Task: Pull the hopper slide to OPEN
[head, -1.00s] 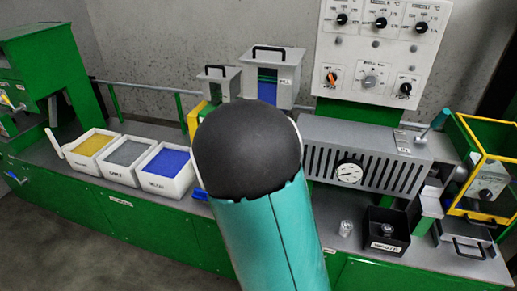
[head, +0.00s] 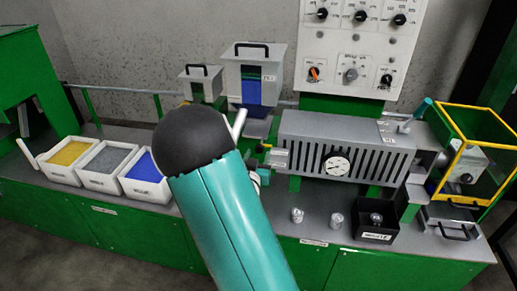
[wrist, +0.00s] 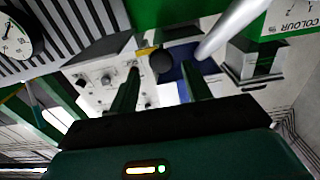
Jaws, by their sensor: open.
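The hopper (head: 252,62) is a grey box with a black top handle and a blue-filled window, behind the extruder in the head view. A small black round knob (wrist: 162,62) beside a yellow piece (wrist: 147,50) shows in the wrist view; it looks like the slide's knob. My gripper (wrist: 160,70) is open, its two dark green fingers either side of the knob in that view. I cannot tell whether they touch it. In the head view my teal arm hides most of the gripper. The slide's position and any OPEN mark cannot be read.
The slotted grey barrel housing (head: 345,145) with a round gauge is right of my arm. A pale tube (wrist: 232,28) crosses close by in the wrist view. A smaller hopper (head: 200,86) stands left. White bins (head: 105,170), clear cups and a black box (head: 376,226) are on the bench.

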